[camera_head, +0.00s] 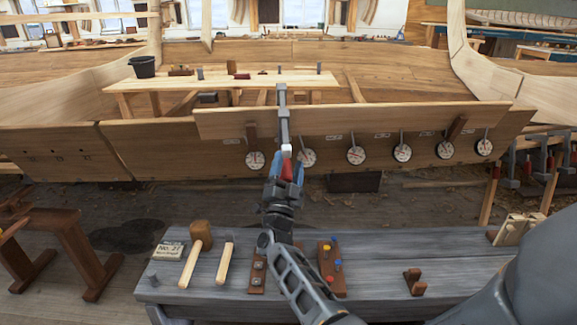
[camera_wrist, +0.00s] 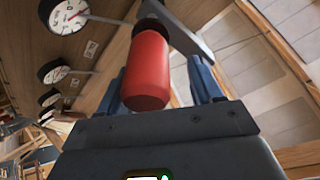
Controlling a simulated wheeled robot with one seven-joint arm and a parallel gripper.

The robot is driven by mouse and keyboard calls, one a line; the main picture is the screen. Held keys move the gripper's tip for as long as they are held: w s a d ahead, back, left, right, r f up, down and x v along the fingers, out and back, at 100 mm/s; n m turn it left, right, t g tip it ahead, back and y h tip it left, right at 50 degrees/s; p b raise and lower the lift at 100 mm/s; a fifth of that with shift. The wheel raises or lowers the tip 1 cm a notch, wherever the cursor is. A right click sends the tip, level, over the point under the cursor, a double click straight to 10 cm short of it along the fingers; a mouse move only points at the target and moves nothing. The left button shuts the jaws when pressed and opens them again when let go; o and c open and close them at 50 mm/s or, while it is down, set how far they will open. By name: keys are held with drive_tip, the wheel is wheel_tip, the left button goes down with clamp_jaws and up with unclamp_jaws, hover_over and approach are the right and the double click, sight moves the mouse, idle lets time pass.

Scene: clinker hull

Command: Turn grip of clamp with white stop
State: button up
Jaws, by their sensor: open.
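The clamp (camera_head: 284,115) is a grey metal bar hanging over the plank edge in the head view, with a white stop (camera_head: 287,149) low on it. Its red grip (camera_head: 287,171) hangs below the stop. My gripper (camera_head: 288,162) is open, with its blue fingers on either side of the red grip. In the wrist view the red grip (camera_wrist: 147,72) stands between the two fingers, closer to the left one, with a clear gap to the right one. The white stop cannot be made out in the wrist view. Whether the left finger touches the grip is unclear.
Several round dials (camera_head: 356,155) hang along the hull plank (camera_head: 350,121), one close on each side of the grip. Below, a grey bench (camera_head: 450,258) carries a mallet (camera_head: 200,236) and small wooden blocks. A plank shelf (camera_head: 220,82) with a black bucket (camera_head: 143,67) lies behind.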

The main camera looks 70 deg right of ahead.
sight(286, 179)
drive_tip(key=v, duration=0.7)
drive_tip(key=shift+a+f+b, duration=0.15)
drive_tip(key=shift+a+b, duration=0.05)
drive_tip(key=shift+b, duration=0.2)
drive_tip(key=shift+a, duration=0.1)
drive_tip(key=s+a+f+n+t+y+p, duration=0.1)
drive_tip(key=s+a+n+t+y, duration=0.2)
drive_tip(key=a+n+t+y, duration=0.3)
drive_tip(key=s+a+f+n+t+y, duration=0.1)
drive_tip(key=s+a+n+t+y, duration=0.2)
drive_tip(key=a+n+t, duration=0.4)
drive_tip(key=s+a+r+n+g+y+p, duration=0.1)
drive_tip(key=s+a+r+n+y, duration=0.3)
drive_tip(key=s+a, duration=0.6)
drive_tip(key=s+a+r+n+g+y+p, duration=0.1)
drive_tip(key=s+a+r+n+y, duration=0.3)
drive_tip(key=s+a+n+y, duration=0.4)
drive_tip(key=s+a+g+y, duration=0.1)
drive_tip(key=s+a+y, duration=0.1)
drive_tip(key=a, duration=0.4)
drive_tip(key=shift+s+y+p, duration=0.25)
drive_tip(key=shift+y+p, duration=0.05)
drive_tip(key=shift+y, duration=0.4)
